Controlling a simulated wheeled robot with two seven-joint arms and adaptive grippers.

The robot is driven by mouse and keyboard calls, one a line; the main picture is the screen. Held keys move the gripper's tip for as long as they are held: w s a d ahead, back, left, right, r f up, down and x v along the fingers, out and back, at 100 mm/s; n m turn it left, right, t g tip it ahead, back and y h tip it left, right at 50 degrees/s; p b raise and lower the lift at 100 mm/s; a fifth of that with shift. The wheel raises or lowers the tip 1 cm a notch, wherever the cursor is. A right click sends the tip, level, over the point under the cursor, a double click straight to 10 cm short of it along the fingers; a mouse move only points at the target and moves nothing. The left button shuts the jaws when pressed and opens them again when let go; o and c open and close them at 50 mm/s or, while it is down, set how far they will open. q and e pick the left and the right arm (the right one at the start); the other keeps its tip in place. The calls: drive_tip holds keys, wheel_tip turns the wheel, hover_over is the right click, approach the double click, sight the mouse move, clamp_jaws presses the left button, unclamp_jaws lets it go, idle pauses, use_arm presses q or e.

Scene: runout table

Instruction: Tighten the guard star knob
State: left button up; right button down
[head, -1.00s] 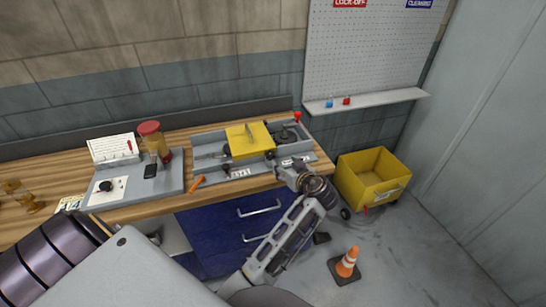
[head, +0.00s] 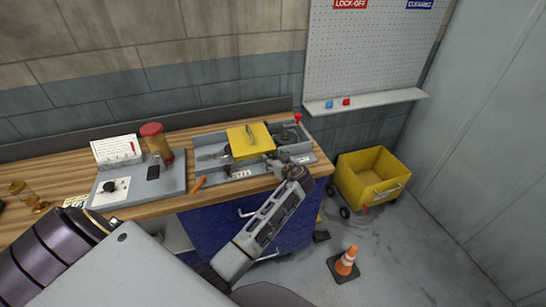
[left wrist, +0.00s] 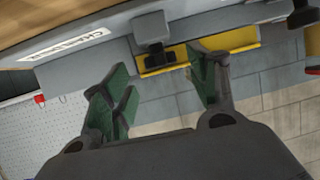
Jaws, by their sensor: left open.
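The yellow guard (head: 250,140) sits on the grey machine bed on the bench, with a handle on top. My left gripper (head: 277,162) is at the guard's front right corner in the head view. In the left wrist view the left gripper (left wrist: 160,85) is open, with green-padded fingers apart and nothing between the pads. In the head view the gripper hides that corner. My right gripper is not in view.
The grey machine bed (head: 210,168) has a red knob (head: 298,117) at its back right. A grey panel (head: 128,186) with a dial and an orange tool (head: 199,183) lie to the left. A yellow cart (head: 372,180) and a cone (head: 346,262) stand on the floor at right.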

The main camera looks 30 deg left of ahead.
sight(271, 157)
use_arm(q)
drive_tip(key=shift+x, duration=1.4)
drive_tip(key=shift+c, duration=0.4)
drive_tip(key=c, duration=0.9)
